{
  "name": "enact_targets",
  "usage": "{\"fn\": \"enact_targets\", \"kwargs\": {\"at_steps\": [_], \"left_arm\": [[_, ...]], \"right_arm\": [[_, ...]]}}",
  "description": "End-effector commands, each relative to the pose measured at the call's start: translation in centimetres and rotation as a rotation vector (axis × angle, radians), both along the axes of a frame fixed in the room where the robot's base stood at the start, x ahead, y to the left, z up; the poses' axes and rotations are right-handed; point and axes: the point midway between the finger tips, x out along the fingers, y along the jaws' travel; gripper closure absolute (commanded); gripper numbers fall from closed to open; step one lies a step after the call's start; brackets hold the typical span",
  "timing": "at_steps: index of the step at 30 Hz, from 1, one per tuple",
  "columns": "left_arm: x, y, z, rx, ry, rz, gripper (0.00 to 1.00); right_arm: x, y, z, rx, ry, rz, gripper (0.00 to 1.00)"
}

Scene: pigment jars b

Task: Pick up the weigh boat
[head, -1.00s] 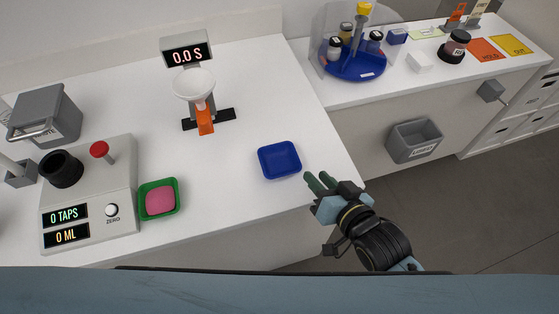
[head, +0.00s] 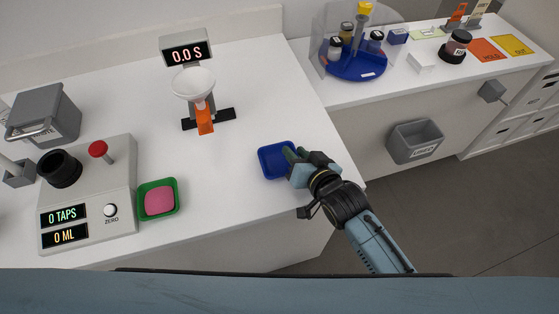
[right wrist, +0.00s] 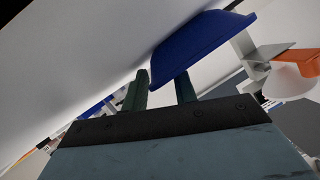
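The weigh boat, a shallow blue square dish (head: 268,163), lies on the white counter near its right edge. My right gripper (head: 294,154) is at the dish's right side, with its fingertips over the rim. In the right wrist view, the two green fingers (right wrist: 162,92) stand apart. The blue dish (right wrist: 200,42) reaches between them and hides the tip of one finger. I cannot tell whether either finger touches it. My left gripper is not in view.
A green tray with a pink sponge (head: 159,201) and a grey tapping device (head: 118,180) stand to the left. A white funnel (head: 194,83) on an orange stand is behind the dish. A second counter with a blue carousel (head: 355,66) is at the right. Counter left of the dish is clear.

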Motion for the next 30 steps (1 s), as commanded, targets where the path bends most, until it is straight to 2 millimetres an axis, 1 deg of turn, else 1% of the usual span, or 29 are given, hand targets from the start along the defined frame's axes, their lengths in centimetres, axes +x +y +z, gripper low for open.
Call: {"fn": "enact_targets", "kwargs": {"at_steps": [2,3,9,19,22,26,30], "left_arm": [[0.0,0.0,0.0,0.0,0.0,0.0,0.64],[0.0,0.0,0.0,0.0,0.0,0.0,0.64],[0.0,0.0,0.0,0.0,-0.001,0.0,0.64],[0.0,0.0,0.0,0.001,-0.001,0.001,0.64],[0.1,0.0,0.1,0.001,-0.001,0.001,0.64],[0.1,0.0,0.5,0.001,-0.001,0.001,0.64],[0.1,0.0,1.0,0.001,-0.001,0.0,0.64]], "right_arm": [[0.0,0.0,0.0,0.0,0.0,0.0,0.72],[0.0,0.0,0.0,0.0,0.0,0.0,0.75],[0.0,0.0,0.0,0.0,0.0,0.0,1.0],[-0.1,0.0,0.0,0.0,0.0,0.0,1.0],[0.0,0.0,0.6,0.0,-0.001,0.0,1.0],[0.0,0.0,2.7,0.003,-0.002,0.0,1.0],[0.0,0.0,5.7,0.003,-0.004,0.0,1.0]]}}
